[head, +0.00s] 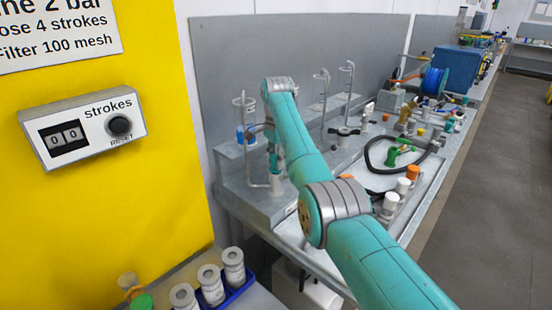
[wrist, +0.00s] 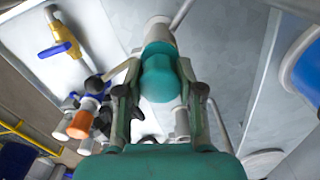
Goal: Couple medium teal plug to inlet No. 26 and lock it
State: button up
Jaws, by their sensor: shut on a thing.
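The teal plug (wrist: 159,75) is between the two fingers of my gripper (wrist: 158,88) in the wrist view, and the fingers are shut on it. A pale round fitting (wrist: 160,31) is in line with the plug's far end; I cannot tell whether they are joined or only touching. In the head view my gripper (head: 274,158) points down over the bench at the left, partly hidden by my arm. A white cylindrical piece (head: 277,184) shows just below it. No inlet number is readable, so I cannot tell which inlet is No. 26. The state of any lock is hidden.
A glass with blue liquid (head: 247,132) stands left of my gripper. Metal stands (head: 322,98) rise behind it. A black hose (head: 372,152) and several fittings lie on the bench to the right. A yellow panel (head: 110,170) with a strokes counter (head: 82,130) is at the left.

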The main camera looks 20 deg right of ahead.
jog(key=shift+f, duration=0.3)
dwell(0.7)
jog(key=o, duration=1.2)
jog(key=shift+o, duration=0.4)
jog(key=shift+r, duration=0.1)
jog(key=shift+r, duration=3.8)
